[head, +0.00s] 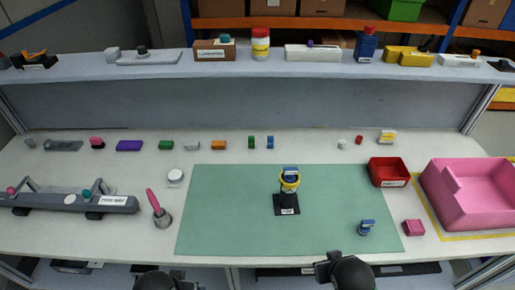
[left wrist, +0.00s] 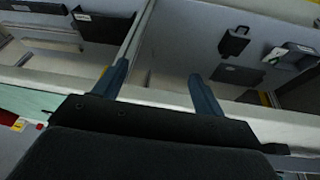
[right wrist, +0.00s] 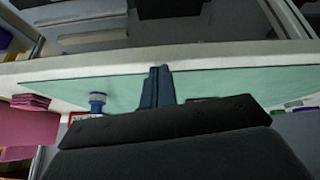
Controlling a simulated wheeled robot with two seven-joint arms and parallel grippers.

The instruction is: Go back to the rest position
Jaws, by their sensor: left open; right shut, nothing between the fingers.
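My left gripper (left wrist: 158,90) is open and empty, its two blue fingers spread apart in the left wrist view. In the head view only the dark top of the left arm shows at the bottom edge. My right gripper (right wrist: 158,85) is shut with nothing between its fingers, in front of the table's near edge. In the head view the right arm's dark end shows at the bottom, just below the green mat (head: 230,225). Both arms are low and close to my body, clear of the things on the table.
A black stand with a yellow ring (head: 289,184) is on the mat. A blue-topped piece (head: 365,228) stands near the mat's right corner. A red bin (head: 388,171), a pink block (head: 413,228) and a pink crate (head: 465,195) are to the right. A pink-handled tool (head: 156,205) stands left.

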